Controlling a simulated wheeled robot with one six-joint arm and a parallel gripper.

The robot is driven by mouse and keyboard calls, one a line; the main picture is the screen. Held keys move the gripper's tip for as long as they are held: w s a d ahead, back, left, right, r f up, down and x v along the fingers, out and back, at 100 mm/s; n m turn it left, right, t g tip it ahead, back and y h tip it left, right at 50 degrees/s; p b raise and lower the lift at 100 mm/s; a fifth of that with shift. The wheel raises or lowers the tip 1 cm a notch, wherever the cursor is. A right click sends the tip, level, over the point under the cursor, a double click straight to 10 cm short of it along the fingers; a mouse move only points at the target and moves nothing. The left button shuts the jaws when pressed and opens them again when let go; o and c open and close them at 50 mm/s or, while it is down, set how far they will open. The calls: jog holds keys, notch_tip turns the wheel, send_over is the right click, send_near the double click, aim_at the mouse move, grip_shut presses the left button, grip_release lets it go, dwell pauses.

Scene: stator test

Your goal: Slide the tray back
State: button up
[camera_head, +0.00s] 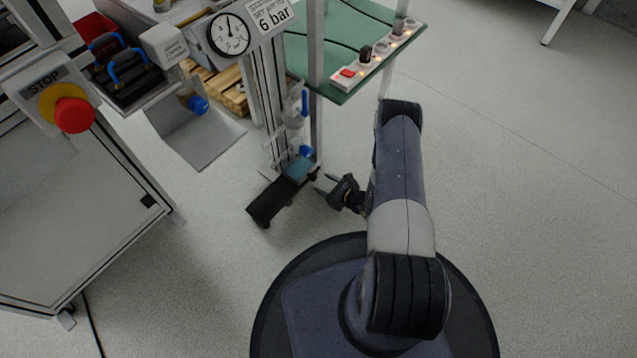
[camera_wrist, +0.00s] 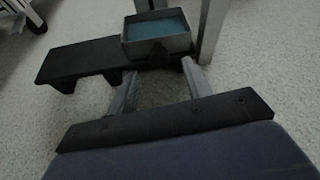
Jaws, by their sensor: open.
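A small grey tray (camera_wrist: 128,46) with a teal inside sits on a long black rail (camera_wrist: 80,62) in the wrist view. The tray also shows in the head view (camera_head: 298,169), at the upper right end of the black rail (camera_head: 268,202). A dark knob (camera_wrist: 158,54) stands on the tray's near side. My gripper (camera_wrist: 160,66) is open and empty, its fingers pointing at the tray's near side with the knob between their lines. In the head view my gripper (camera_head: 323,184) is just right of the tray. I cannot tell whether the fingers touch it.
A metal column with a gauge (camera_head: 229,34) rises behind the tray. A green table (camera_head: 345,85) with a switch strip stands behind on the right. A cabinet with a red stop button (camera_head: 74,115) stands at left. The floor on the right is clear.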

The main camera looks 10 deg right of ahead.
aim_at(315, 179)
jog(key=shift+b+x, duration=0.45)
jog(key=shift+x, duration=1.35)
jog(key=shift+c, duration=0.6)
grip_shut()
